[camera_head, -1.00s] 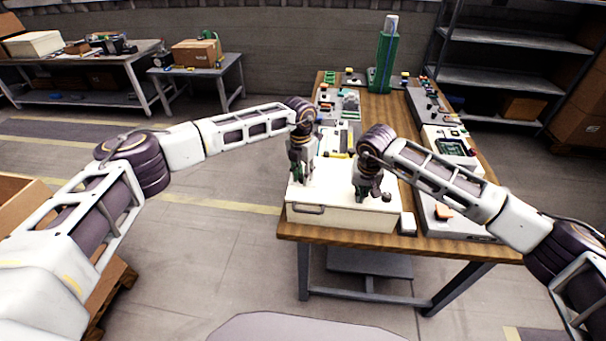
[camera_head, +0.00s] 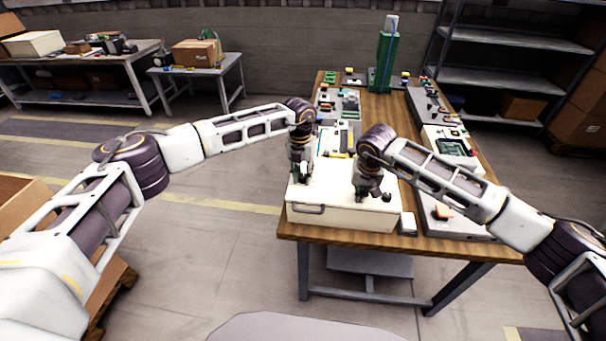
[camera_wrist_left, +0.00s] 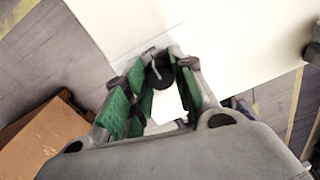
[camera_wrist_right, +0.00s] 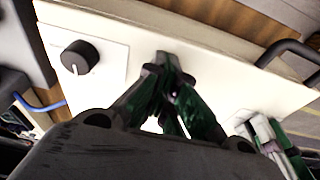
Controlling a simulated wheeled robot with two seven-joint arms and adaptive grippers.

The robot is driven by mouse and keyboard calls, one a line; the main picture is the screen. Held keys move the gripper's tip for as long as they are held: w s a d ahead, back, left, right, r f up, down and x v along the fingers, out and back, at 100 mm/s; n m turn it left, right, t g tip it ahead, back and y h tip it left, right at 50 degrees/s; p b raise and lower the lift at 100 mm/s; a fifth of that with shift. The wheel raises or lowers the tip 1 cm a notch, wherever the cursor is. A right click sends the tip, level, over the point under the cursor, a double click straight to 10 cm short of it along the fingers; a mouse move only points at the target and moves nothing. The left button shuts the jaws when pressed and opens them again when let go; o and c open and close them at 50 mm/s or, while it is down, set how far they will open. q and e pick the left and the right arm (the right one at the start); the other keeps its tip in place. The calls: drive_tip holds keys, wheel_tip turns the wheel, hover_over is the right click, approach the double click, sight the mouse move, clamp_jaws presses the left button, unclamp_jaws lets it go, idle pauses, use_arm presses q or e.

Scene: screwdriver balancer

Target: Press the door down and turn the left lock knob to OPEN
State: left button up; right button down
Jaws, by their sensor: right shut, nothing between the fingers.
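The white box (camera_head: 340,212) with its flat top door stands at the near end of the wooden table. My left gripper (camera_wrist_left: 157,70) points down at the door's left end. Its green fingers stand apart, one on each side of the black left lock knob (camera_wrist_left: 160,76); I cannot tell whether they touch it. My right gripper (camera_wrist_right: 164,62) is shut and empty, with its fingertips at the door surface; contact is unclear. The black right knob (camera_wrist_right: 80,57), with a white pointer line, is beside it and also shows in the head view (camera_head: 386,197). No OPEN marking is readable.
A dark handle (camera_head: 308,209) is on the box's front. A small white block (camera_head: 407,223) and a grey panel (camera_head: 455,226) lie to its right. Devices and a green tower (camera_head: 382,65) stand farther back on the table.

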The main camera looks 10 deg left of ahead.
sight(302, 175)
use_arm(q)
drive_tip(key=o, duration=0.5)
use_arm(e)
drive_tip(key=shift+s+f, duration=0.1)
drive_tip(key=shift+f, duration=0.05)
use_arm(q)
drive_tip(key=shift+r, duration=0.1)
drive_tip(key=shift+a+r, duration=0.15)
drive_tip(key=shift+r, duration=2.85)
drive_tip(key=shift+a+r, duration=0.15)
drive_tip(key=shift+r, duration=2.8)
use_arm(e)
drive_tip(key=shift+w+p+v, duration=0.25)
drive_tip(key=shift+p+v, duration=0.1)
drive_tip(key=shift+v, duration=0.85)
drive_tip(key=shift+w+p+v, duration=0.25)
drive_tip(key=shift+p+v, duration=0.1)
drive_tip(key=shift+v, duration=0.85)
drive_tip(key=shift+w+p+v, duration=0.25)
drive_tip(key=shift+p+v, duration=0.1)
drive_tip(key=shift+v, duration=0.8)
use_arm(q)
drive_tip(key=shift+w+r, duration=0.1)
drive_tip(key=shift+r, duration=0.85)
use_arm(e)
drive_tip(key=shift+w, duration=0.1)
